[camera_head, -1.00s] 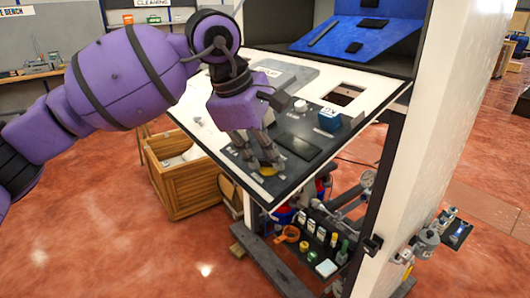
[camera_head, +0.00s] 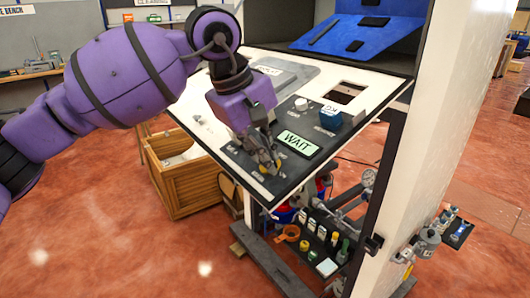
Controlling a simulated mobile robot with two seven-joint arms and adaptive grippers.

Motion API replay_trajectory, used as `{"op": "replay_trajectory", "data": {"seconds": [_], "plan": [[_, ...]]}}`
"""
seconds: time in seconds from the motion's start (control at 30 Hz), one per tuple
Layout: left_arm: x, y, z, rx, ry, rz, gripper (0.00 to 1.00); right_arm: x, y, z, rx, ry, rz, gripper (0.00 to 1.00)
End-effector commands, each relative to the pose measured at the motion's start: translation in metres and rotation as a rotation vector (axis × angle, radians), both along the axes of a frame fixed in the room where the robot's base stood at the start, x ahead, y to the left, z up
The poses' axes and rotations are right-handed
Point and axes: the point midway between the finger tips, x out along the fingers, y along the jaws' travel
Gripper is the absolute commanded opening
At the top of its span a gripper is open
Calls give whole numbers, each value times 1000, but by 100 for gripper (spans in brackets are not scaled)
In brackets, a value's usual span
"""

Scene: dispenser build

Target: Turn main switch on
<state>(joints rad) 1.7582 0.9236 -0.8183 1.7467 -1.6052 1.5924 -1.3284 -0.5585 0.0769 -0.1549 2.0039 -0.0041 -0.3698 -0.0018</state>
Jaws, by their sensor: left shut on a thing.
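The control panel (camera_head: 232,163) is a tilted board with a dark face and white border. My left gripper (camera_head: 270,166) points down at the panel's lower front corner. Its fingers are shut on a small yellow switch (camera_head: 264,169), mostly hidden by the fingertips; its label cannot be read. The display (camera_head: 298,144), just right of the fingers, is lit green and reads "WAIT". My right gripper is not in view.
A blue block button (camera_head: 330,119) and a white knob (camera_head: 301,103) sit farther back on the panel, near a square opening (camera_head: 346,93). A wooden crate (camera_head: 182,180) stands below left. A white post (camera_head: 428,130) rises at the right.

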Motion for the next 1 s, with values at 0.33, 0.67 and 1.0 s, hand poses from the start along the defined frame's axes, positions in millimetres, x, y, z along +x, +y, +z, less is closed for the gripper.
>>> {"op": "replay_trajectory", "data": {"seconds": [0.33,0.67,1.0], "plan": [[0,0,0,2,-2,-6,0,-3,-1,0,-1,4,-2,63],[0,0,0,2,-1,-6,28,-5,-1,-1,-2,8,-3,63],[-3,4,14,1,-4,-4,28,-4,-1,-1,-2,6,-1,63]]}}
